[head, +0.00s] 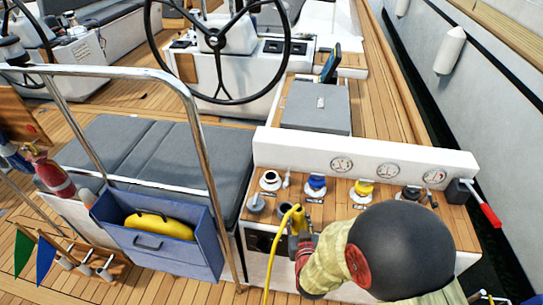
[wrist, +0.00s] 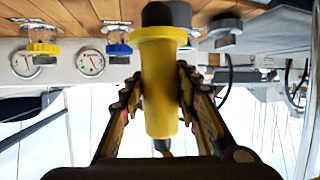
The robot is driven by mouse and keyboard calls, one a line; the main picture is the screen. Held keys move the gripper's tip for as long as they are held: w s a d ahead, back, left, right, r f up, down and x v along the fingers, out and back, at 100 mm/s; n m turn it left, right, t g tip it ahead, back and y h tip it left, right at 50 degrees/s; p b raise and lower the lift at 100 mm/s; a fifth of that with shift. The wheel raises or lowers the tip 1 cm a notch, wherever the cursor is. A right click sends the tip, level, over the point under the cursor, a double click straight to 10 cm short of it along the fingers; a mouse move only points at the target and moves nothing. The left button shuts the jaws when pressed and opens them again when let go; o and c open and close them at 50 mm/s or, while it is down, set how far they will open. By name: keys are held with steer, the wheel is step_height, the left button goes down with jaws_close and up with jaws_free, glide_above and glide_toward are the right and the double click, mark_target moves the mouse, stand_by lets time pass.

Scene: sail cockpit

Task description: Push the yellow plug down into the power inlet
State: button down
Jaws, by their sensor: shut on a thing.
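My gripper (head: 298,238) is shut on the yellow plug (wrist: 161,85), which fills the middle of the wrist view with its black end at the top. In the head view the plug (head: 297,217) stands roughly upright at the front edge of the wooden panel, and its yellow cable (head: 268,265) hangs down. A round black-and-white fitting (head: 270,180) lies behind and left of the plug; it may be the power inlet, but I cannot tell surely. The wrist view is upside down, and the plug hides what is behind its black end.
The panel also carries a blue cap (head: 316,185), a yellow cap (head: 362,190), a dark fitting (head: 411,194) and a grey knob (head: 256,203). Gauges line the white wall (head: 300,150) behind. A steel rail (head: 205,150) and blue bin (head: 150,247) stand left. A red-handled lever (head: 485,208) is right.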

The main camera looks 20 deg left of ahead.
steer(key=s+a+r+m+h, duration=0.1)
steer(key=s+a+r, duration=0.1)
steer(key=a, duration=0.5)
steer(key=s+a+r+m+h, duration=0.1)
steer(key=s+a+r, duration=0.1)
steer(key=a, duration=0.5)
steer(key=shift+s+a+t, duration=0.25)
steer(key=shift+s+t, duration=0.05)
steer(key=shift+s, duration=0.45)
